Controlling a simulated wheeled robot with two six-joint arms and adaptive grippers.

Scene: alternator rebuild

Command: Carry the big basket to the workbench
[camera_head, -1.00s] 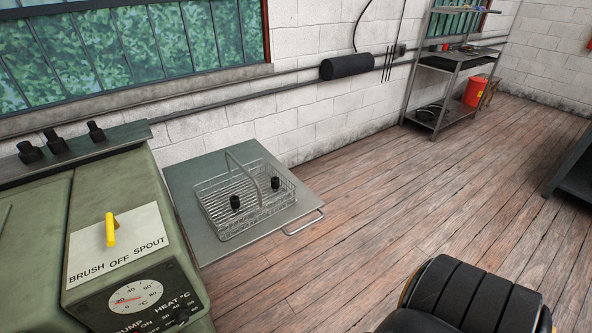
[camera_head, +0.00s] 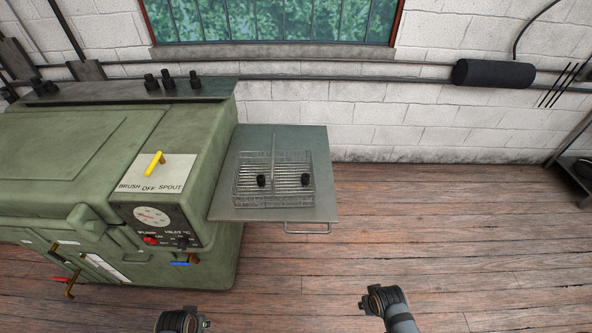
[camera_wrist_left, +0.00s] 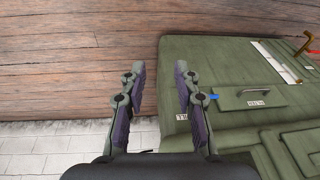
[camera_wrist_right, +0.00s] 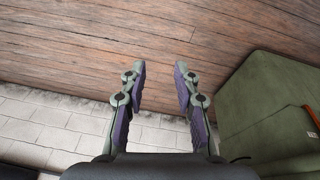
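The big basket (camera_head: 300,197) is a wire basket with a tall handle, standing on the grey side shelf (camera_head: 222,205) of the green washing machine. Two small black parts sit in or on it. My left gripper (camera_wrist_left: 159,72) is open and empty in the left wrist view, beside the machine. My right gripper (camera_wrist_right: 160,72) is open and empty in the right wrist view, over the floor. In the head view both arms show at the bottom edge, apart from the basket; their fingers are not clear there. No workbench is clearly identifiable.
The green machine (camera_head: 60,150) with dial, yellow lever (camera_head: 154,164) and front valves stands at the left. A bar handle (camera_head: 308,230) juts from the shelf's front. The wooden floor (camera_head: 440,220) in front and to the right is clear. A metal rack (camera_head: 572,165) stands at the right edge.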

